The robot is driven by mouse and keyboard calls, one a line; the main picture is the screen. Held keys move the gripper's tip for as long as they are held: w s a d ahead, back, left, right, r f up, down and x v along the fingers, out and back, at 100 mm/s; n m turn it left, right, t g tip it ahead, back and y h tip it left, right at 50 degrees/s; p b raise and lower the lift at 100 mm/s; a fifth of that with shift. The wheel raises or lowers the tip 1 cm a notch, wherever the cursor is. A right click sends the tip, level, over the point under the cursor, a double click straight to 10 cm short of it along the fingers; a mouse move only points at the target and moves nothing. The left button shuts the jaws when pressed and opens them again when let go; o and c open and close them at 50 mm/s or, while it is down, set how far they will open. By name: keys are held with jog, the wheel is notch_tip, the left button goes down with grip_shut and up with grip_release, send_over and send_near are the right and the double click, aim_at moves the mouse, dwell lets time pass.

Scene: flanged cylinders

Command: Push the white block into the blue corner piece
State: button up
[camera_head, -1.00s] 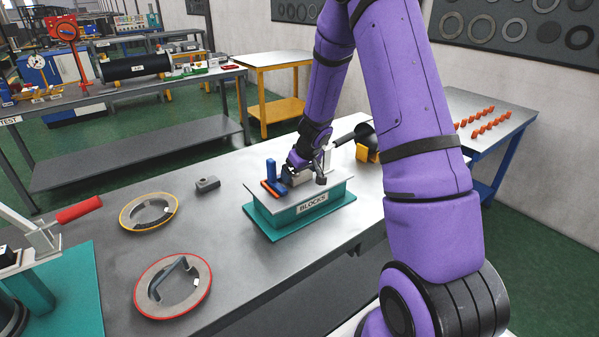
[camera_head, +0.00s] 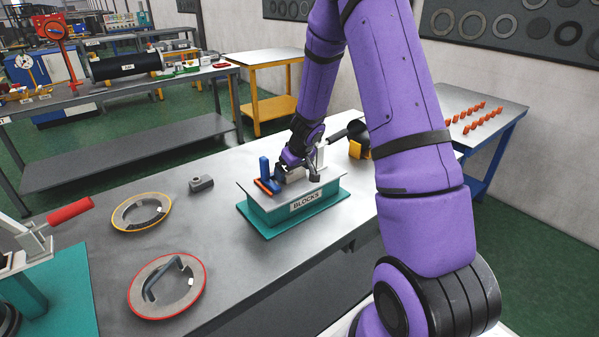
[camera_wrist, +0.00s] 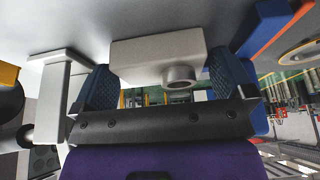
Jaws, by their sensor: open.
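The white block (camera_wrist: 158,50) is a pale rectangular piece with a short round boss on its near face. In the wrist view it lies between the two dark textured fingers of my gripper (camera_wrist: 158,88), which is open; I cannot tell whether either finger touches it. The blue corner piece (camera_head: 265,170) stands left of the block in the head view, with an upright post and an orange strip at its foot. In the wrist view the blue piece (camera_wrist: 258,35) is at upper right, with a gap to the block. The block (camera_head: 292,174) is partly hidden by my gripper in the head view.
The plate sits on a teal stand labelled BLOCKS (camera_head: 306,200). A white post (camera_wrist: 62,75) stands close on the other side of my gripper. A black cylinder with a yellow holder (camera_head: 358,150) is behind. Two ringed discs (camera_head: 142,212) lie on the bench at left.

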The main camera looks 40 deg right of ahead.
aim_at(295, 172)
jog(key=shift+v, duration=1.5)
jog(key=shift+s+f, duration=0.1)
jog(key=shift+s, duration=0.5)
jog(key=s, duration=1)
jog(key=shift+s+d, duration=0.3)
jog(key=shift+s, duration=0.05)
